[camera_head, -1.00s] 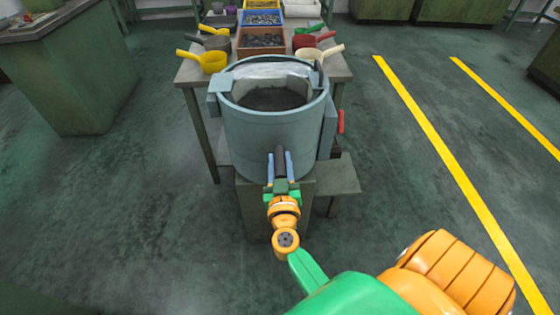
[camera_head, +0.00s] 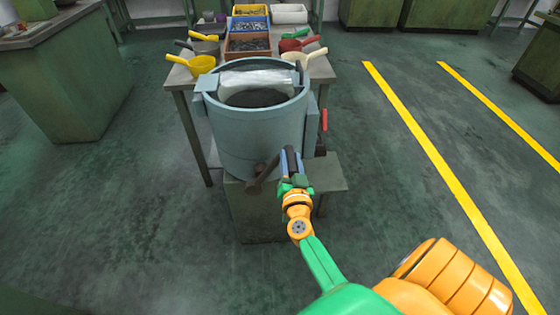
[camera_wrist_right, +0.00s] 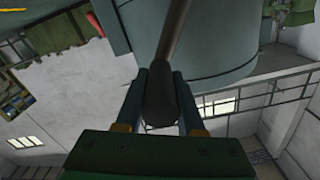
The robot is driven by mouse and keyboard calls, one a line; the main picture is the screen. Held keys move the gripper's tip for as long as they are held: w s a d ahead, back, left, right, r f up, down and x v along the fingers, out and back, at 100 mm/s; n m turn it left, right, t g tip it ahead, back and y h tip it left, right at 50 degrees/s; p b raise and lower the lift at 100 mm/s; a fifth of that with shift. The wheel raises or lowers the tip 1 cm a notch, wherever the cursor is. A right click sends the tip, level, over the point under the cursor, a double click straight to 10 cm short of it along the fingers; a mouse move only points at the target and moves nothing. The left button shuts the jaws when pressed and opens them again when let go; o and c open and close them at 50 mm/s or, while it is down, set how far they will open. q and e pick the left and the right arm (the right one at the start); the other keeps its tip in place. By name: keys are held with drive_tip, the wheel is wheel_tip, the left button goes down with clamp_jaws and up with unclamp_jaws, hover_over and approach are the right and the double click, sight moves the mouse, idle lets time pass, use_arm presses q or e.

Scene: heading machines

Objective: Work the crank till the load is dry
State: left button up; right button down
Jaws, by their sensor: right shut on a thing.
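A grey-blue drum machine (camera_head: 235,135) stands upright on a low stand, with an opening on top and a pale, shiny curved piece (camera_head: 258,82) inside its rim. The dark interior hides the load's state. On the drum's front, a brown crank arm (camera_head: 262,179) slants up and right from its hub to the dark handle (camera_head: 291,160). My right gripper (camera_head: 291,162) is shut on that handle. In the right wrist view the fingers close on both sides of the dark handle (camera_wrist_right: 160,95), with the drum (camera_wrist_right: 215,45) behind. My left gripper is not in view.
Behind the drum is a table (camera_head: 178,77) with yellow, grey, red and cream scoops and bins of small parts (camera_head: 248,43). A red-handled lever (camera_head: 324,122) is at the drum's right side. Green cabinets stand farther off. Floor on both sides is clear.

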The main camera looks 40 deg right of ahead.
drive_tip(key=s+d+f+m+b, duration=0.3)
drive_tip(key=d+f+m+b, duration=0.2)
drive_tip(key=f, duration=0.4)
drive_tip(key=shift+s+d+m+b, duration=0.35)
drive_tip(key=shift+m+b, duration=0.45)
drive_tip(key=shift+b, duration=0.5)
drive_tip(key=c, duration=0.5)
unclamp_jaws()
drive_tip(key=shift+w+d, duration=0.1)
drive_tip(key=v, duration=0.7)
